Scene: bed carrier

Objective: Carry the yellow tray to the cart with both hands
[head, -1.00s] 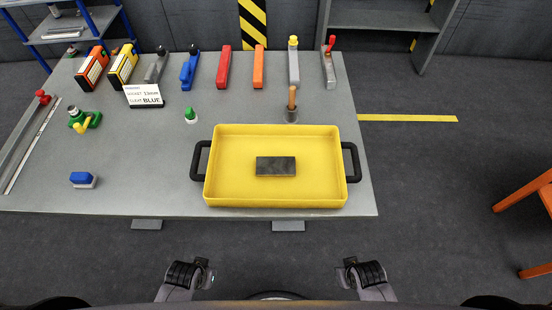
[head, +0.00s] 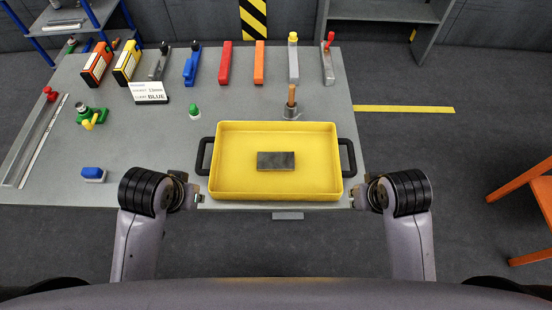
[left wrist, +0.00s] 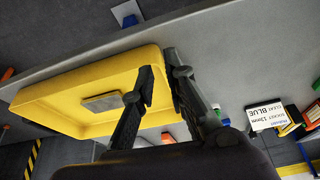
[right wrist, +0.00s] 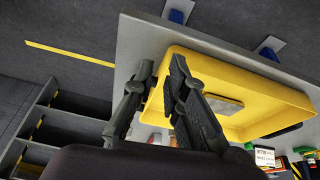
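The yellow tray (head: 232,178) lies flat on the grey table near its front right corner. It has a black handle at each end, left (head: 204,156) and right (head: 347,156). A dark grey block (head: 276,161) lies inside it. My left gripper (head: 192,197) is just in front of the left handle; in the left wrist view its fingers (left wrist: 161,82) are spread beside the tray. My right gripper (head: 358,194) is in front of the right handle; its fingers (right wrist: 156,80) are apart in the right wrist view. The near handles are not clear between the fingers. I cannot identify the cart.
A wooden-handled tool in a holder (head: 291,108) stands right behind the tray. A green-topped piece (head: 195,111) and a blue block (head: 93,174) are to its left. Several tools line the table's back. An orange frame (head: 525,195) stands right; the floor between is clear.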

